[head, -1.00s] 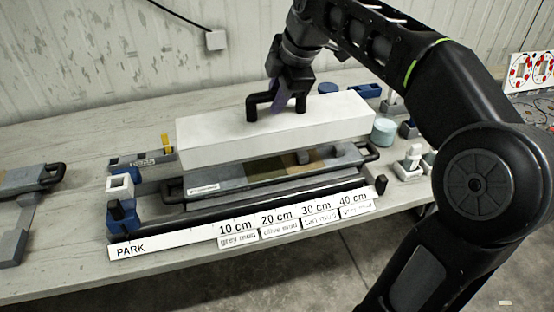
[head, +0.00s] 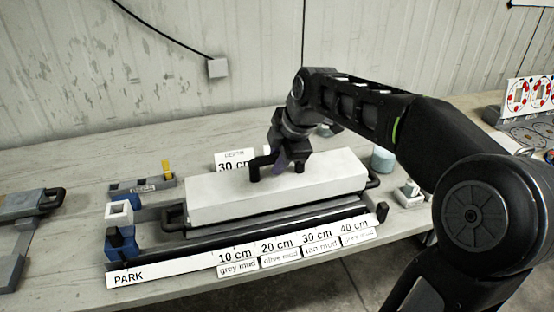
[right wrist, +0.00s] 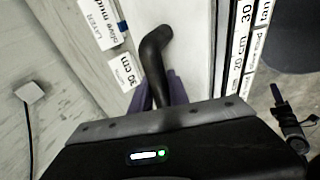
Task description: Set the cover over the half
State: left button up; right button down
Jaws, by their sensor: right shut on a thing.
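The cover (head: 235,198) is a long white box with a black bar handle on top. It sits over the half (head: 172,216), a long grey liner half, hiding its coloured core. Only the half's end handles and a little of its edge show; I cannot tell if the cover is fully down on it. My right gripper (head: 278,163) is shut on the cover's black handle. The right wrist view shows the purple fingers (right wrist: 167,92) around the handle (right wrist: 154,52), above the white cover top (right wrist: 190,35). My left gripper is not in view.
A white depth ruler (head: 190,267) with mud labels runs along the front. A blue block (head: 120,242) with a white cube stands at the left end. A 30 cm card (head: 233,161) stands behind the cover. A teal cylinder (head: 383,160) and a white fixture (head: 408,196) are to the right.

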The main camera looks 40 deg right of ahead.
jog(key=shift+f+b, duration=0.6)
jog(key=c, duration=1.3)
grip_release()
jog(key=shift+o, duration=0.2)
jog(key=shift+r, duration=0.1)
jog(key=shift+r+p, duration=0.6)
jog(key=shift+p, duration=0.1)
jog(key=v, duration=1.1)
jog(key=shift+s+r, duration=0.2)
jog(key=shift+r, duration=0.15)
